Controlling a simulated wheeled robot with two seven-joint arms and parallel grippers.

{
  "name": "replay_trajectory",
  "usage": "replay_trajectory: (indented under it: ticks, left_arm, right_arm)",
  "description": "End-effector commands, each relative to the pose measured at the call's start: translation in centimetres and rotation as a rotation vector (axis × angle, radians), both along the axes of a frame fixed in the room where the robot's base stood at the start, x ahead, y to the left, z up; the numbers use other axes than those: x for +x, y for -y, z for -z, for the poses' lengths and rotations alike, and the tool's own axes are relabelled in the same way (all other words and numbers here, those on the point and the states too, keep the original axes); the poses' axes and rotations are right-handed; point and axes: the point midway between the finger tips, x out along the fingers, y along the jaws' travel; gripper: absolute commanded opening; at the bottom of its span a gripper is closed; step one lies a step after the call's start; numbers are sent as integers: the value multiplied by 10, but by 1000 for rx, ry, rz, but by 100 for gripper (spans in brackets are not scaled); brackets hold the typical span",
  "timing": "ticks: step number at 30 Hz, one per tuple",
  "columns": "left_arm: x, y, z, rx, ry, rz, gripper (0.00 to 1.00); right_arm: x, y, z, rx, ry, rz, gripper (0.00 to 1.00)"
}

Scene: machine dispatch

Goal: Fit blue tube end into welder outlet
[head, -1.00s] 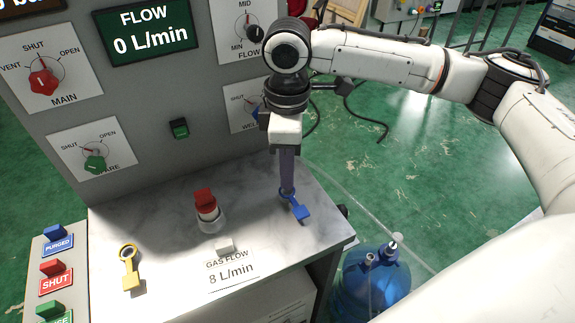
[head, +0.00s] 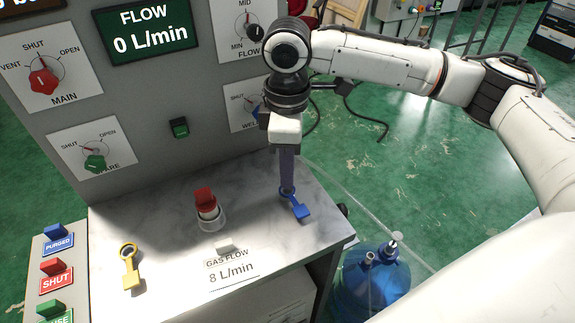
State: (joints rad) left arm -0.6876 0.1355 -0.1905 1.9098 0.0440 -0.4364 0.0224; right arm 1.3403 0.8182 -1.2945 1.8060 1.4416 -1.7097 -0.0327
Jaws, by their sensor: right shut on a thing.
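My right gripper (head: 284,147) points straight down above the counter's right part. It is shut on the upper part of a blue-purple upright tube end (head: 287,172). The tube end's lower tip meets a blue ring with a flat blue tag (head: 300,210) on the counter, which looks like the welder outlet's marker. I cannot tell whether the tip is inside the opening or only resting at it; the outlet itself is hidden. The welder dial (head: 241,104) on the panel is partly covered by my wrist. My left gripper is out of view.
A red-topped fitting (head: 206,205) and a yellow ring tag (head: 130,266) are on the counter (head: 165,215). The control panel (head: 150,95) rises behind. A clear hose (head: 400,252) runs over the floor near a blue water bottle (head: 365,290). Push buttons (head: 56,270) stand at left.

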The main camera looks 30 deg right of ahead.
Motion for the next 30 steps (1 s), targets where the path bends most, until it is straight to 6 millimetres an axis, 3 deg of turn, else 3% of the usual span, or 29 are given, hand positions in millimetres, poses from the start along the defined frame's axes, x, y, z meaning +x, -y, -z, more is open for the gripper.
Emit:
replay_trajectory:
  ticks: [30]
  left_arm:
    - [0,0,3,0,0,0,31]
  right_arm:
    - [0,0,23,1,-1,0,0]
